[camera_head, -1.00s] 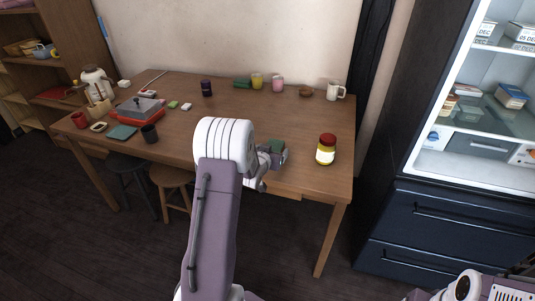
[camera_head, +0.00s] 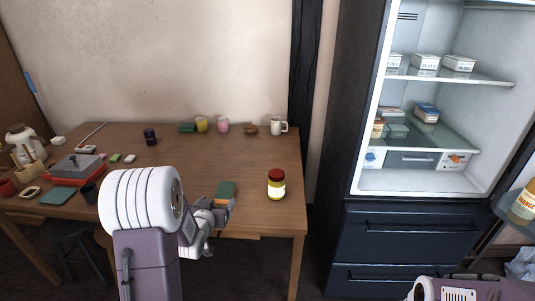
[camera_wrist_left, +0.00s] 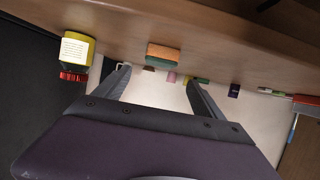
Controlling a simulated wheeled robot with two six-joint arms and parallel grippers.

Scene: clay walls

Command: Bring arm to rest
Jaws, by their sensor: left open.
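My left arm comes in from the lower left of the head view. Its gripper (camera_head: 222,212) is at the table's front edge, close to a green and orange sponge (camera_head: 226,190). In the left wrist view the open gripper (camera_wrist_left: 158,77) has nothing between its fingers. The sponge (camera_wrist_left: 164,54) lies on the tabletop beyond the fingertips, apart from them. Of my right arm, only a purple and white part (camera_head: 470,289) shows at the bottom right; its gripper is out of view.
A jar with a red lid (camera_head: 276,185) stands on the wooden table (camera_head: 185,155), right of the gripper. Mugs, a white mug (camera_head: 278,126) among them, stand at the back. An open fridge (camera_head: 430,185) is at the right. Dark floor shows between table and fridge.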

